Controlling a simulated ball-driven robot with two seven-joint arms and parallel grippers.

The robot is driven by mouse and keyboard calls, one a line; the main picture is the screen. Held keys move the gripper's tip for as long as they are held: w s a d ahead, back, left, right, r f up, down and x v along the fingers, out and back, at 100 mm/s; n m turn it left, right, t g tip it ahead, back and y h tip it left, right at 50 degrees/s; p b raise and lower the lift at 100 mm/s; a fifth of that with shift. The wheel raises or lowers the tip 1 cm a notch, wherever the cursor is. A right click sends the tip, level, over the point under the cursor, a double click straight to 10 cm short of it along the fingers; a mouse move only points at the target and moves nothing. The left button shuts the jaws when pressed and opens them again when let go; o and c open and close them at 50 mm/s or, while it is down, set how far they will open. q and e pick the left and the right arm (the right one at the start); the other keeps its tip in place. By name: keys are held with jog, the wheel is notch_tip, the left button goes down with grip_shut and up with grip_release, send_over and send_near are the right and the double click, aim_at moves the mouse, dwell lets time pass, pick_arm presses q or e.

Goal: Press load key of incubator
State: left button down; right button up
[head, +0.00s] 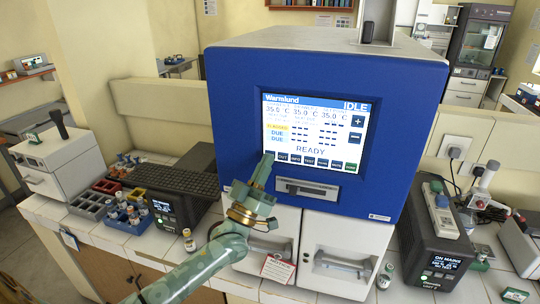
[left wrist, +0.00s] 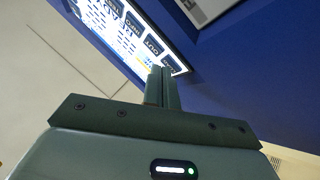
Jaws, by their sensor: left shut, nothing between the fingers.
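The incubator (head: 225,110) is a blue-fronted unit with a lit touch screen (head: 300,118) that reads Warmlund, IDLE and READY. A row of dark keys (head: 308,162) runs along the screen's bottom edge; their small labels are hard to read, one looks like OUT. My left gripper (head: 268,158) is shut and empty, its fingertips at the row's left end, covering the leftmost key's place. In the left wrist view the shut fingers (left wrist: 160,80) point at the screen's lower corner, partly over the end key (left wrist: 170,65). I cannot tell whether they touch. My right gripper is out of view.
Below the screen are a slot panel (head: 306,190) and white doors with handles (head: 343,262). A red-edged tag (head: 277,269) hangs there.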

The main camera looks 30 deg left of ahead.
pick_arm(q)
jog(key=shift+w, duration=0.1)
dwell(0.5)
jog(key=shift+s+d+p, duration=0.1)
jog(key=shift+s+p, duration=0.3)
jog(key=shift+s, duration=0.3)
jog(key=s+p, duration=0.1)
jog(key=s, duration=0.1)
jog(key=s+d+p, duration=0.1)
jog(key=s, duration=0.2)
jog(key=shift+d, duration=0.1)
jog(key=shift+w, duration=0.1)
dwell(0.6)
